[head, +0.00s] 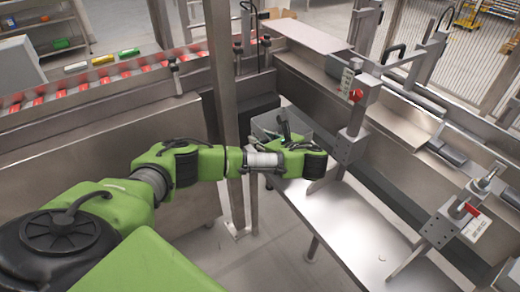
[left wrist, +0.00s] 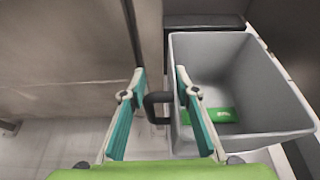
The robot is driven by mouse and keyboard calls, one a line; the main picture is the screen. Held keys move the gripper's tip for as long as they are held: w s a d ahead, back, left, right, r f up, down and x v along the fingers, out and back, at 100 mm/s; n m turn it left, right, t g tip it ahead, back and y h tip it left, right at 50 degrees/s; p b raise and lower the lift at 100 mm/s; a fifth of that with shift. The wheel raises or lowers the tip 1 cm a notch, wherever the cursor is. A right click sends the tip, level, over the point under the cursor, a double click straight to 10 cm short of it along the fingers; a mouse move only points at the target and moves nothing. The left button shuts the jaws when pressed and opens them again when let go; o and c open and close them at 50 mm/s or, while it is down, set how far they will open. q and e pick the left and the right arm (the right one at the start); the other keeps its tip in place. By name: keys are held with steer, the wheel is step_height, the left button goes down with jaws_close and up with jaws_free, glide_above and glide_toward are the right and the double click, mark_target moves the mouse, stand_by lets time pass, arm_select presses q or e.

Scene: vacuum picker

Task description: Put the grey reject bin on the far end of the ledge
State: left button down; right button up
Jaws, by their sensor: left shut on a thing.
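The grey reject bin (head: 267,123) is at the far end of the steel ledge (head: 345,215) in the head view, partly hidden by my left gripper (head: 284,138). I cannot tell whether it rests on the ledge or hangs just above. In the left wrist view the bin (left wrist: 268,103) is upright and open-topped, with a green packet (left wrist: 212,116) inside. The left gripper is shut on the bin. My right gripper is not in view.
The near ledge is bare except for a small round mark.

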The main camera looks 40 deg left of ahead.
arm_select(q)
steer(key=shift+w+a+f, duration=0.1)
steer(key=shift+a+f, duration=0.05)
steer(key=shift+f, duration=0.05)
steer(key=f, duration=0.3)
steer(key=shift+w+a+f, duration=0.15)
steer(key=shift+a+f, duration=0.1)
steer(key=shift+f, duration=0.15)
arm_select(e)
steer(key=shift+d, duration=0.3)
arm_select(q)
steer(key=c, duration=1.6)
jaws_free()
steer(key=shift+f, duration=0.1)
